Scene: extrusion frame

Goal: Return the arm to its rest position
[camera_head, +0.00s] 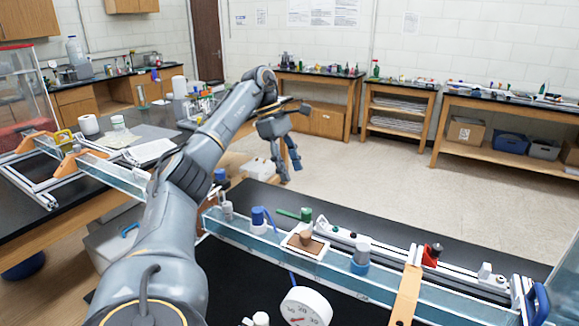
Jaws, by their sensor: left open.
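My left arm comes up from the bottom left and reaches forward over the middle of the view. My left gripper (286,170) hangs at its end with the fingers pointing down and apart, open and empty. It is beyond the near black bench, in front of the open floor, and touches nothing that I can see. My right gripper is not in view.
Another bench (60,212) stands at left. The floor (400,185) beyond is clear.

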